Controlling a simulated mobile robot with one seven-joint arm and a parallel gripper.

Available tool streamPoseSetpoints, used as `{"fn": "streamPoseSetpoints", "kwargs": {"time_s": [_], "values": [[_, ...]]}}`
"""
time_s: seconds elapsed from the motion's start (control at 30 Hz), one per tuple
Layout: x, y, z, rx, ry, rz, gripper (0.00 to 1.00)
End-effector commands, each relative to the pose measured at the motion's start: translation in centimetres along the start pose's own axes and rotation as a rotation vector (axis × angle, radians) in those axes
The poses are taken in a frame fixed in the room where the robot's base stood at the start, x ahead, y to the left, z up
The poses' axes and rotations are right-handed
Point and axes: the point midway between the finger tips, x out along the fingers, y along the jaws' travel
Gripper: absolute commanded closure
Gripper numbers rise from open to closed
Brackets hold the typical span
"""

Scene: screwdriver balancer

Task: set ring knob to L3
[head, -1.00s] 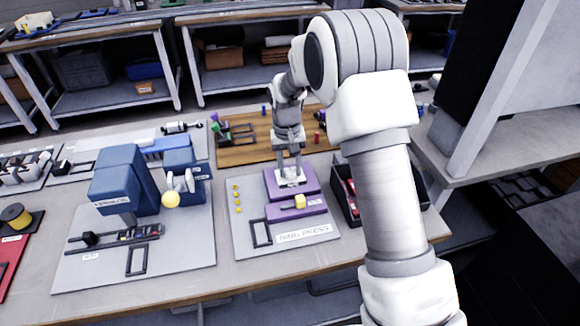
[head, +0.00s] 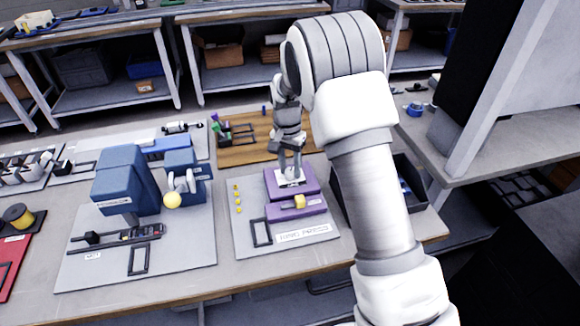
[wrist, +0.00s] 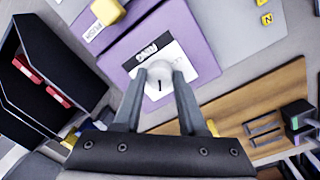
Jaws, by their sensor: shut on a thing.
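The ring press (head: 312,206) is a purple stepped block on a grey base plate with a "RING PRESS" label. Its ring knob (wrist: 158,84) is a round white knob with a dark pointer mark, set on a white dial plate (wrist: 150,55) marked "RING". My gripper (wrist: 158,72) is shut on the knob from above, one finger on each side. In the head view my gripper (head: 290,172) stands at the back part of the purple block. The dial's position marks are too small or hidden to read.
A yellow block (head: 299,201) sits on the lower purple step, with several yellow pieces (head: 238,198) to its left. A black bin (head: 405,185) stands to the right. The blue machine (head: 125,180) is on the left, and a wooden board (head: 235,140) lies behind.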

Motion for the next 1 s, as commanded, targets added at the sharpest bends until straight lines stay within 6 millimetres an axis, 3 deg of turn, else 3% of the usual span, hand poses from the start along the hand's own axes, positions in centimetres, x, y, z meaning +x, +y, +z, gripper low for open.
{"fn": "streamPoseSetpoints", "kwargs": {"time_s": [0.37,0.4,0.57,0.87,1.0], "values": [[0.0,0.0,0.0,0.004,0.000,0.000,1.00],[0.0,0.0,0.0,0.004,0.000,0.000,0.56],[0.0,0.0,0.0,0.003,0.000,0.000,0.29],[-0.2,0.0,0.0,0.003,0.000,0.000,0.29],[-1.5,-0.1,-0.1,0.003,0.002,-0.002,0.29]]}}
